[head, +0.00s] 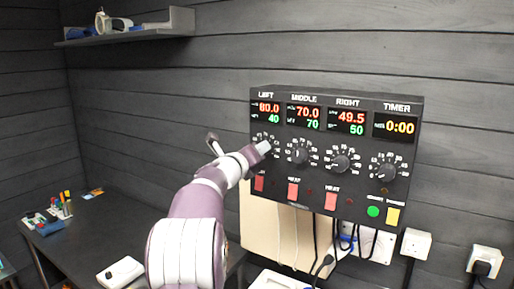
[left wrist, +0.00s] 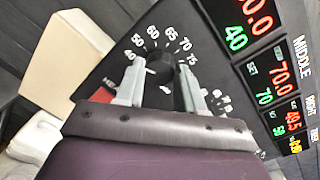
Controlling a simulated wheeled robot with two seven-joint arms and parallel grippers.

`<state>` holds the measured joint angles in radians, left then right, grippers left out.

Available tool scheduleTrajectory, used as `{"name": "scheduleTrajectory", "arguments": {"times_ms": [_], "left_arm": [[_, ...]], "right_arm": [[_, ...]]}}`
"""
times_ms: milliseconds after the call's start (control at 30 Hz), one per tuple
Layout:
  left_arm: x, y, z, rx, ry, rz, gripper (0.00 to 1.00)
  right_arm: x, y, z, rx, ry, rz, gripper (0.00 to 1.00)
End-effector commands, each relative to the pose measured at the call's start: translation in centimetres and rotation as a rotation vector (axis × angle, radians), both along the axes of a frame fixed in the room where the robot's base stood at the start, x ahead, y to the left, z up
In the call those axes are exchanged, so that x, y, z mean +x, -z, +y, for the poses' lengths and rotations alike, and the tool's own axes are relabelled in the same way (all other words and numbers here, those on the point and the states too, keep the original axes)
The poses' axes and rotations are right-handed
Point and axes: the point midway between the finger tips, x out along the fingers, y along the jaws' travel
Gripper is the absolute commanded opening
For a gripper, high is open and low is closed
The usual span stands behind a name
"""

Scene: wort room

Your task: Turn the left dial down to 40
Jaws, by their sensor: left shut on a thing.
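The dark control panel (head: 420,140) hangs on the wall. Under its LEFT label, the left display (head: 267,112) reads 80.0 in red and 40 in green. My left gripper (head: 264,147) is at the left dial and covers most of it in the head view. In the left wrist view, the left dial (left wrist: 160,66) sits between the two grey fingers of the gripper (left wrist: 158,82), which is shut on it. White scale numbers ring the dial. My right gripper is not in view.
Beside it are the middle dial (head: 299,155), the right dial (head: 341,162) and the timer dial (head: 387,172). Red switches (head: 293,190) sit below. Cables hang under the panel. A dark desk (head: 75,245) with a pen holder is at the lower left; a shelf (head: 150,33) is above.

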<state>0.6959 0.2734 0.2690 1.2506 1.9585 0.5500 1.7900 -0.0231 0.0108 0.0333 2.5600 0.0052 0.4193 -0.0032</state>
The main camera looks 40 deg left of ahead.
Motion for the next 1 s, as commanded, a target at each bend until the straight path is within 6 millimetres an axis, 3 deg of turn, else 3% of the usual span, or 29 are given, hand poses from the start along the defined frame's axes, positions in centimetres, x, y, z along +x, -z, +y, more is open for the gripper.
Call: {"name": "scheduleTrajectory", "arguments": {"times_ms": [700,733,800,1000], "left_arm": [[0.03,0.18,0.01,-0.072,0.000,-0.006,0.07],[0.03,0.18,0.01,-0.072,0.000,-0.006,0.44],[0.03,0.18,0.02,-0.072,0.000,-0.006,0.63],[0.02,0.10,0.02,-0.071,0.000,-0.007,0.63]], "right_arm": [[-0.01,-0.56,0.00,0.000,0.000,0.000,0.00],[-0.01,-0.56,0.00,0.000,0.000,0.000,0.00],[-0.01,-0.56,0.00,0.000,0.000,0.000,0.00],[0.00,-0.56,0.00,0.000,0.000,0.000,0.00]]}}
